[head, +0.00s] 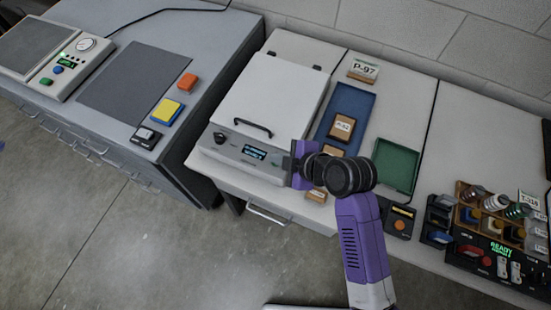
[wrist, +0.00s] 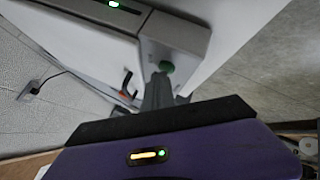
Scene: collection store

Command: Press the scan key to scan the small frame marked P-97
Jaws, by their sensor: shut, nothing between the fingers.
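The scanner (head: 275,90) is a white-lidded box with a dark handle; its lid is down. Its front panel has a black knob, a lit display (head: 254,152) and, near the right end, a green key, seen in the wrist view (wrist: 166,67). My gripper (head: 294,160) is shut and empty at the right end of this panel. In the wrist view its dark fingertips (wrist: 158,90) are right by the green key; I cannot tell if they touch. A P-97 card (head: 364,70) stands behind the blue tray. Whether a frame lies under the lid is hidden.
The blue tray (head: 350,98) holds small frames, one with an unclear label (head: 343,125). A green tray (head: 394,180) is at right, and another small piece (head: 317,195) lies at the front edge. A sorting rack (head: 490,215) stands far right. A grey cabinet (head: 190,60) is at left.

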